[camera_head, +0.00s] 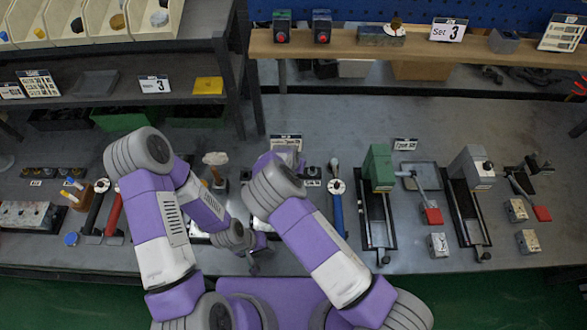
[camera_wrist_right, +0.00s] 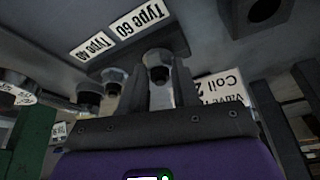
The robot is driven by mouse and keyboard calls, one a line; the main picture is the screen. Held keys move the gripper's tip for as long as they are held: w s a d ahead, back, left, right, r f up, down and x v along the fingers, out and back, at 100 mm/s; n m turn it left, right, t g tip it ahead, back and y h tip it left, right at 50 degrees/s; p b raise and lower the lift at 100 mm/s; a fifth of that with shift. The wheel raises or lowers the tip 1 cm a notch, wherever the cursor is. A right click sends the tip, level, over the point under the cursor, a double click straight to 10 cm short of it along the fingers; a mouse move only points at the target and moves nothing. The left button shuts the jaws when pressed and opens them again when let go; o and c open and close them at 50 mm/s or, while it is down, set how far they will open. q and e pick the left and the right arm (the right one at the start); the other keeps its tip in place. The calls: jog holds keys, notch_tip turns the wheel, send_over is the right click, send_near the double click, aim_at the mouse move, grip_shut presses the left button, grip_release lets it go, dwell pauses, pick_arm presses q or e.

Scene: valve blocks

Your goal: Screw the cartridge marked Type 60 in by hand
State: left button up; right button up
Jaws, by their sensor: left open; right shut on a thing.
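In the right wrist view, my right gripper (camera_wrist_right: 160,88) is shut on a dark cartridge with a pale metal end (camera_wrist_right: 157,66). A tag reading Type 60 (camera_wrist_right: 134,22) is close to it on the dark rack, and a Type 40 tag (camera_wrist_right: 90,46) is beside that. Other cartridges (camera_wrist_right: 115,77) stand next to the held one. I cannot tell whether the held cartridge is still in its rack hole. In the head view, my right arm hides the right gripper and cartridge. My left gripper (camera_head: 258,258) is open and empty low at the table's front middle.
A blue-handled tool (camera_head: 337,212) lies right of my right arm. A green vise (camera_head: 378,168) and a grey vise (camera_head: 472,168) stand further right. Small metal blocks (camera_head: 437,245) are near the front right. A red-handled tool (camera_head: 113,214) is at left. A Coil sign (camera_wrist_right: 225,86) is close to the right gripper.

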notch_tip(320, 180, up, 9)
jog(key=shift+s, duration=0.1)
pick_arm(q)
jog(key=shift+r, duration=0.1)
pick_arm(e)
jog(key=shift+s+r, duration=0.2)
pick_arm(q)
notch_tip(320, 180, up, 4)
jog(key=p, duration=0.4)
pick_arm(e)
jog(key=s, duration=0.8)
jog(key=shift+s+d+r, duration=0.1)
jog(key=shift+d+r, duration=0.25)
pick_arm(q)
notch_tip(320, 180, up, 4)
jog(key=p, duration=0.4)
pick_arm(e)
jog(key=s, duration=0.4)
jog(key=s+d+r, duration=0.1)
jog(key=s, duration=0.3)
jog(key=s+r, duration=0.1)
jog(key=s, duration=0.2)
jog(key=shift+s+d+r, duration=0.1)
jog(key=shift+s+d, duration=0.1)
jog(key=shift+s, duration=0.2)
pick_arm(q)
jog(key=shift+f+b, duration=1.95)
jog(key=shift+f, duration=0.1)
pick_arm(e)
jog(key=shift+f, duration=2.45)
